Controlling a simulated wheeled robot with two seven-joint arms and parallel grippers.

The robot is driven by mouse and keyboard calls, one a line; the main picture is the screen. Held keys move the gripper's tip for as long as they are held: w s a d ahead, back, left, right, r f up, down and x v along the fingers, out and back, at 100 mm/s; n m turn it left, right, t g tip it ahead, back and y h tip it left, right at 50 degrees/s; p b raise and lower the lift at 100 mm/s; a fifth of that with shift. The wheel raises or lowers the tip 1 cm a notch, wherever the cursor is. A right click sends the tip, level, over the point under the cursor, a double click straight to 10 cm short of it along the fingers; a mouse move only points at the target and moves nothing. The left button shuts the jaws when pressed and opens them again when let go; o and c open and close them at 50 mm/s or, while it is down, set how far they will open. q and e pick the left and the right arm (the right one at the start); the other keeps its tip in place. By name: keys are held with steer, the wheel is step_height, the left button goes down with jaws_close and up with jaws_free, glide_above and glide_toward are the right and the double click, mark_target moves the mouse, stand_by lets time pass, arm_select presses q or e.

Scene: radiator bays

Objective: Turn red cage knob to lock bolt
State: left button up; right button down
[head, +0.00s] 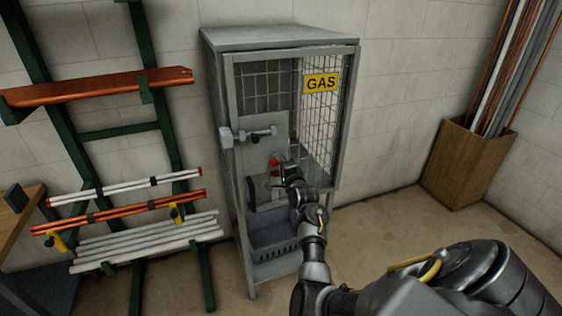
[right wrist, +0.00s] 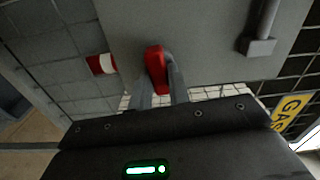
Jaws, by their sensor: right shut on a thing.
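The grey metal gas cage (head: 223,140) stands against the wall, with mesh sides and a yellow GAS sign (head: 320,83). The red knob (head: 276,161) is on the cage's grey front plate, partly hidden by my right gripper (head: 282,170). In the right wrist view the red knob (right wrist: 156,66) sits between the two fingers of my right gripper (right wrist: 160,82), which is shut on it. A grey bolt with a handle (head: 255,135) lies across the front, above the knob. My left gripper is not in view.
A green rack (head: 150,95) with an orange beam (head: 100,87) and several pipes (head: 140,240) stands left of the cage. A wooden box (head: 465,165) of long rods stands at the right. Floor between cage and box is clear.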

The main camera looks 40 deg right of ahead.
steer(key=shift+m, duration=0.6)
steer(key=c, duration=1.3)
jaws_free()
steer(key=b+v, duration=0.2)
steer(key=v, duration=0.8)
steer(key=shift+s+a, duration=0.15)
steer(key=shift+s, duration=0.2)
